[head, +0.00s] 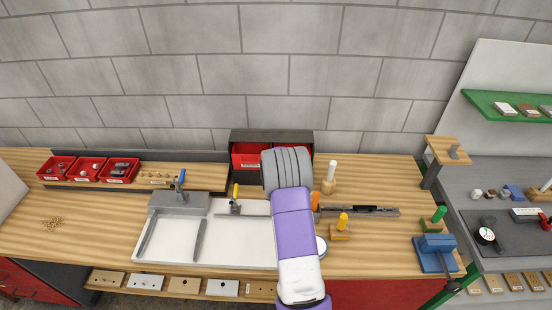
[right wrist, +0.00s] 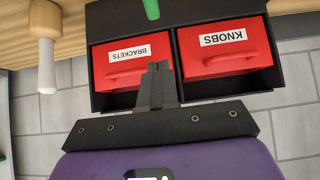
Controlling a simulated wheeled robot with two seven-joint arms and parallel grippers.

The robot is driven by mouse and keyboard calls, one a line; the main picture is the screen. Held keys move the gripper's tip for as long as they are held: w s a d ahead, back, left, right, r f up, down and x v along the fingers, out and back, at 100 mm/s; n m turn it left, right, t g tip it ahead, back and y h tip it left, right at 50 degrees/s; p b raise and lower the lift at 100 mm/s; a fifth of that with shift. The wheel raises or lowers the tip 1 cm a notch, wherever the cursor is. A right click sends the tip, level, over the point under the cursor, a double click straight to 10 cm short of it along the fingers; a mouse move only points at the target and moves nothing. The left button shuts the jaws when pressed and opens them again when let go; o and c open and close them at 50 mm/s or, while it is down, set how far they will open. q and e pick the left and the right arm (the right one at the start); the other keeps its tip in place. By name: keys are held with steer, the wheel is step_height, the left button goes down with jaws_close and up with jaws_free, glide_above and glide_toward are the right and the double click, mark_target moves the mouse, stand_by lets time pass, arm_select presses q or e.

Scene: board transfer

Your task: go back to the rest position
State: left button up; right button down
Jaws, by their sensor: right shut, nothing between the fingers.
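In the right wrist view my right gripper (right wrist: 157,68) points at a dark drawer cabinet (right wrist: 98,25), which appears upside down there. Its two dark fingers are together with nothing between them. The fingertips overlap the gap between a red drawer labelled BRACKETS (right wrist: 125,75) and a red drawer labelled KNOBS (right wrist: 225,62); I cannot tell if they touch. In the head view my purple and white right arm reaches up the middle to the cabinet (head: 240,136) at the wall, and its gripper is hidden behind the arm. My left gripper is in neither view.
A white board tray (head: 232,243) lies left of my arm. Red bins (head: 88,170) stand far left. A wooden peg with a white top (head: 330,172), a rail (head: 370,211) and a blue vise (head: 437,250) are to the right.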

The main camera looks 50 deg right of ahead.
step_height(320, 180, up, 7)
steer(key=a+p, duration=0.1)
steer(key=shift+s+r+p, duration=0.15)
steer(key=shift+s+p, duration=0.2)
steer(key=s+a+f+n+y, duration=0.1)
steer(key=a+f+y, duration=0.1)
steer(key=a+f, duration=0.4)
steer(key=s+a+f+n+g+y, duration=0.1)
steer(key=a+f+n+y, duration=0.1)
steer(key=a+f, duration=0.5)
steer(key=a+f+n+g+y, duration=0.1)
steer(key=a+f, duration=0.5)
steer(key=a, duration=0.7)
steer(key=shift+s+a+f+n+y, duration=0.15)
steer(key=shift+s+a+n+y, duration=0.15)
steer(key=shift+s+a+y, duration=0.1)
steer(key=s+a+f+n+g+y+b, duration=0.1)
steer(key=s+a+f+y, duration=0.1)
steer(key=s+a, duration=0.45)
steer(key=s+a+f+n+g+y, duration=0.15)
steer(key=s+a, duration=0.25)
steer(key=a, duration=0.6)
steer(key=s+a+f+n+g+y+b, duration=0.1)
steer(key=s+a+y, duration=0.1)
steer(key=s+a, duration=0.5)
steer(key=w+a+f+b, duration=0.1)
steer(key=w+f+b, duration=0.2)
steer(key=f+b, duration=1.3)
steer(key=shift+f+t, duration=0.35)
steer(key=shift+f, duration=0.3)
